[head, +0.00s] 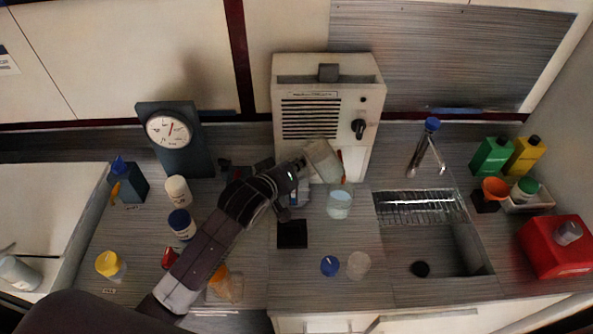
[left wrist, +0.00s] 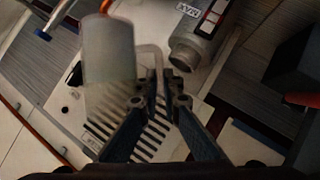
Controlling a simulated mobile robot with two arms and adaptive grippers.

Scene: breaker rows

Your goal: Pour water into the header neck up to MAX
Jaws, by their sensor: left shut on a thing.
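My left gripper (head: 300,165) is shut on the handle of a translucent jug (head: 323,160), which hangs tilted in front of the white cabinet. The left wrist view shows the jug (left wrist: 108,50) to the left of the closed fingertips (left wrist: 160,88). A grey metal neck (left wrist: 188,50) with a round mouth and a MAX label (left wrist: 187,10) lies right of the fingertips there, apart from the jug. I cannot tell the water level in the jug or neck. My right gripper is not in view.
The white cabinet (head: 327,90) with grille and knob stands behind the jug. A clear beaker (head: 339,205) with bluish liquid stands below it. A sink (head: 440,245) is to the right. A blue cap (head: 329,266) and several bottles stand around the counter.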

